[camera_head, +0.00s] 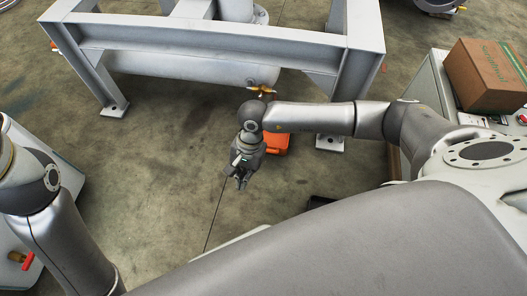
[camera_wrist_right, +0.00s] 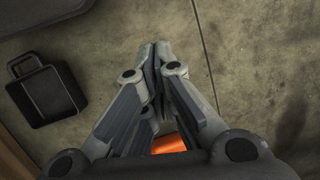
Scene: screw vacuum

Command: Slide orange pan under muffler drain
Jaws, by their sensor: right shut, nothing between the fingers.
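The orange pan (camera_head: 278,144) is on the floor in the head view, partly hidden behind my right arm. A bit of it shows in the right wrist view (camera_wrist_right: 168,143) between the gripper's linkages. The muffler (camera_head: 185,67) is a grey horizontal cylinder under the steel frame. Its drain, a small brass valve (camera_head: 262,89), is at its right end, beyond the pan in the picture. My right gripper (camera_head: 242,184) is shut and empty, pointing down, on the near left side of the pan. Its closed fingertips (camera_wrist_right: 159,52) show in the wrist view. My left gripper is out of view.
The grey steel frame (camera_head: 210,36) spans the back, with feet on the floor. A black open bin (camera_wrist_right: 45,92) is on the floor, mostly hidden in the head view. A cardboard box (camera_head: 487,76) sits on a cabinet at right. The floor left of the gripper is clear.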

